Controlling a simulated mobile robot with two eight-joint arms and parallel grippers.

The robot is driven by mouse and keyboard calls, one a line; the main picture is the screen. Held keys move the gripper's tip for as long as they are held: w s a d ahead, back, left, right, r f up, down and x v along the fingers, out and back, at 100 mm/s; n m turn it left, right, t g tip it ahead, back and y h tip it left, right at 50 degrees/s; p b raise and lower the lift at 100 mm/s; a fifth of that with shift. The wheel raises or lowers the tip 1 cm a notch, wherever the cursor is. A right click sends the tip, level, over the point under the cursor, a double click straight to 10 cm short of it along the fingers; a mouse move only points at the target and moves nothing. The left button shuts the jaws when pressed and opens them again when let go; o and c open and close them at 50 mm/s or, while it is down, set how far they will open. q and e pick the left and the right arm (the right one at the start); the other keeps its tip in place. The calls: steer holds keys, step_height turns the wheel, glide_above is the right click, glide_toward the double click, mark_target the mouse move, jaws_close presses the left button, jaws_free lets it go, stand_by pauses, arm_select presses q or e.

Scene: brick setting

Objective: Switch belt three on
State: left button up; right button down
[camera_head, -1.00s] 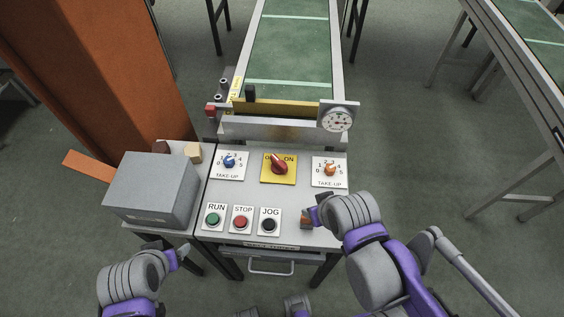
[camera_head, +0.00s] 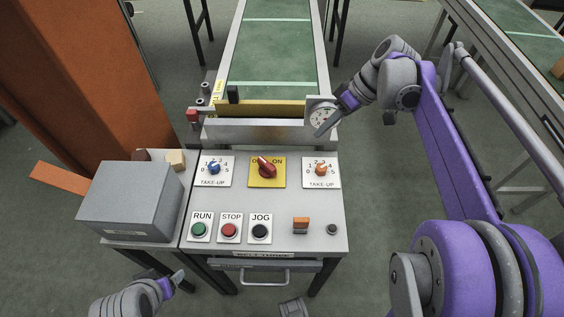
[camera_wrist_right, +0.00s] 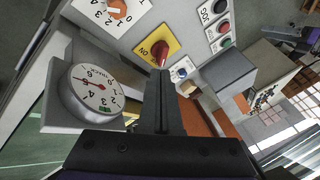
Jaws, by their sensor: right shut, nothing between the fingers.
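The control panel (camera_head: 275,200) has a front label that seems to read BELT THREE. A red rotary knob (camera_head: 267,168) sits on a yellow OFF/ON plate, its tip pointing up-left toward OFF. It also shows in the right wrist view (camera_wrist_right: 162,55). Below are a green RUN button (camera_head: 199,230), a red STOP button (camera_head: 229,231) and a black JOG button (camera_head: 260,232). My right gripper (camera_head: 319,132) is shut and empty, in front of the dial gauge and up-right of the knob, apart from it. My left gripper (camera_head: 180,275) is low at left; its opening is unclear.
Blue (camera_head: 214,168) and orange (camera_head: 320,170) TAKE-UP knobs flank the red knob. The dial gauge (camera_wrist_right: 93,90) stands at the panel's back right. A grey box (camera_head: 130,200) stands at left.

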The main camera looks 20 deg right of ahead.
steer(key=shift+w+d+r+n+y, duration=0.25)
steer(key=shift+w+d, duration=0.15)
steer(key=shift+d, duration=0.3)
steer(key=shift+w+d+r+n+y, duration=0.25)
steer(key=shift+w+d, duration=0.15)
steer(key=shift+d, duration=0.3)
steer(key=shift+f, duration=0.1)
steer(key=b, duration=0.3)
glide_toward(267, 167)
steer(key=f, duration=0.2)
steer(key=w+f, duration=0.1)
steer(key=f, duration=0.1)
steer(key=a+f, duration=0.1)
steer(key=f, duration=0.2)
steer(key=shift+w+a, duration=0.15)
steer(key=shift+w, duration=0.1)
